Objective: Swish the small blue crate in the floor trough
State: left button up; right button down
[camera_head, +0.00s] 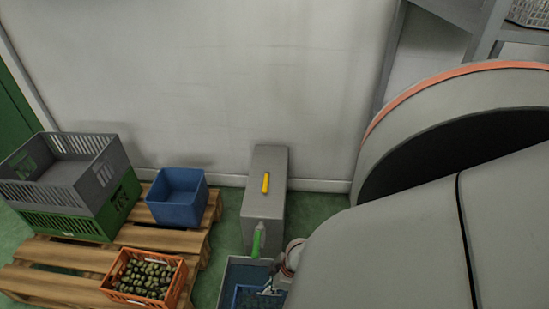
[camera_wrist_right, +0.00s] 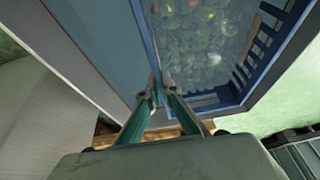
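The small blue crate (camera_head: 247,298) sits inside the grey floor trough (camera_head: 228,278) at the bottom of the head view. In the right wrist view the blue crate (camera_wrist_right: 218,105) holds many pale green olives, which look hazy as if under water. The trough's grey wall (camera_wrist_right: 92,65) runs along the left there. My right gripper (camera_head: 272,287) is at the crate's edge. In the right wrist view its two fingertips (camera_wrist_right: 161,88) are close together on the crate's blue rim. The crate's near right part is hidden by my arm. My left gripper is not in view.
A grey cabinet (camera_head: 265,195) with a yellow bar stands behind the trough, a green handle (camera_head: 257,240) at its front. On the left, a wooden pallet (camera_head: 150,238) bears a blue bin (camera_head: 178,205), stacked grey and green crates (camera_head: 72,222), and an orange crate (camera_head: 120,290) of olives.

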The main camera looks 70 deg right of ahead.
jog(key=shift+w+a, duration=0.25)
jog(key=shift+w, duration=0.65)
jog(key=shift+s+d, duration=0.2)
jog(key=shift+s, duration=0.4)
jog(key=shift+s+d, duration=0.15)
jog(key=shift+s, duration=0.45)
jog(key=shift+r, duration=0.1)
